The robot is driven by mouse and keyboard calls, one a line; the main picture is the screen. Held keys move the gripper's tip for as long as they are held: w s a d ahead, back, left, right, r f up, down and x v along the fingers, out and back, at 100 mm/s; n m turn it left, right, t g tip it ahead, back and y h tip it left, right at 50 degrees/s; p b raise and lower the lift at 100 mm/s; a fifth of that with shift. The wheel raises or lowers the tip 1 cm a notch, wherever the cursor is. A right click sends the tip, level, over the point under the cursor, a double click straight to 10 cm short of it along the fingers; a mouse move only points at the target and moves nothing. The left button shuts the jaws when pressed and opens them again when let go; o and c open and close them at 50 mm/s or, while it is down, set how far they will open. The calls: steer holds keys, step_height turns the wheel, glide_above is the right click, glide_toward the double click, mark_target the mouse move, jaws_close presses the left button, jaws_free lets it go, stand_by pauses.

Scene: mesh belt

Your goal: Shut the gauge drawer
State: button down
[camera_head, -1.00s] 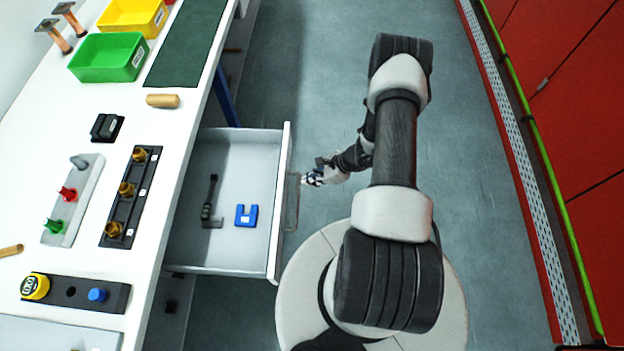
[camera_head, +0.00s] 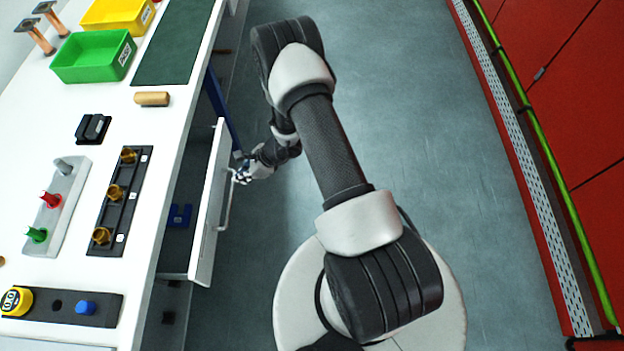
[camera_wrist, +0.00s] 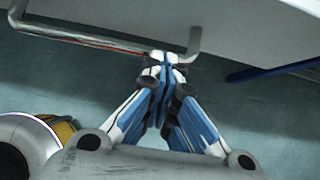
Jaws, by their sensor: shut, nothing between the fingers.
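The gauge drawer (camera_head: 207,205) under the white bench is partly open, with a narrow strip of its inside showing between bench edge and drawer front. A blue gauge block (camera_head: 180,215) lies inside it. The bar handle (camera_head: 226,200) is on the drawer's outer face and shows in the wrist view too (camera_wrist: 95,40). My gripper (camera_head: 240,175) is shut and empty, at the far end of the handle close to the drawer front. In the wrist view its fingertips (camera_wrist: 165,60) are together beside the handle's bend; I cannot tell whether they touch it.
The white bench (camera_head: 60,130) on the left bears a green bin (camera_head: 92,62), a yellow bin (camera_head: 118,14), a dark mat (camera_head: 172,45) and racks of fittings. A blue leg (camera_head: 222,105) stands beyond the drawer.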

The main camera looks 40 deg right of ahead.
mark_target(208, 176)
steer(key=w+a+b, duration=0.1)
steer(key=w+a, duration=0.1)
steer(key=a, duration=0.1)
steer(key=w+a+b, duration=0.1)
steer(key=w+a, duration=0.1)
steer(key=a, duration=0.1)
steer(key=w+a, duration=0.2)
steer(key=a, duration=0.1)
steer(key=shift+w+b, duration=0.35)
steer(key=shift+b, duration=0.05)
